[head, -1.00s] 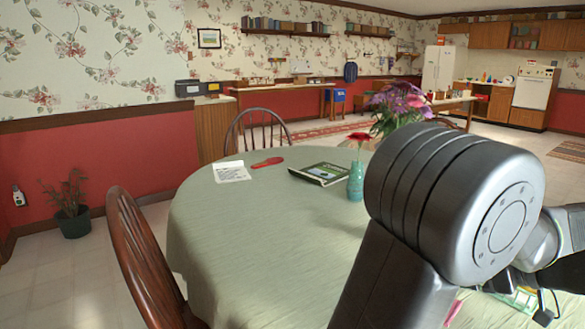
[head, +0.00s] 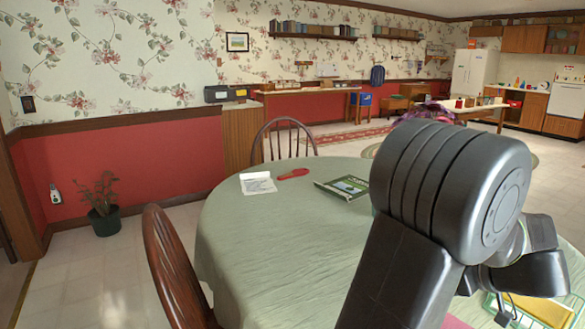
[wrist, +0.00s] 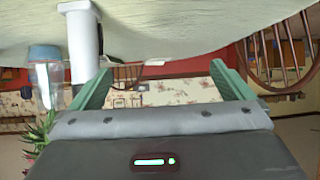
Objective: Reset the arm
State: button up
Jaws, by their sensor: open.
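My gripper shows in the wrist view (wrist: 163,85), with its two green fingers spread apart and nothing between them. The wrist view looks upside down, with the pale green tablecloth along its top. In the head view my dark grey arm covers the right part of the round table (head: 270,240), and the gripper itself is hidden there. A white paper (head: 257,182), a red object (head: 293,173) and a dark green book (head: 345,187) lie on the far side of the table.
Wooden chairs stand at the table's left (head: 172,265) and far side (head: 283,138). A potted plant (head: 103,205) stands by the red wall. Purple flowers (head: 428,112) are mostly behind my arm. A clear bottle with a blue cap (wrist: 46,75) and a white cylinder (wrist: 84,45) are near my gripper. Floor is free at left.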

jog(key=shift+w+a+f+g+h+p, duration=0.8)
jog(key=shift+w+a+g+h+p, duration=0.6)
jog(key=shift+p, duration=2.15)
jog(key=shift+w+a+f+g+h+p, duration=0.85)
jog(key=shift+w+g+p, duration=1)
jog(key=shift+p, duration=1.65)
jog(key=shift+w+a+f+g+h+p, duration=0.7)
jog(key=shift+w+a+g+h+p, duration=0.7)
jog(key=shift+p, duration=2.15)
jog(key=shift+w+f+g, duration=0.65)
jog(key=shift+g, duration=0.2)
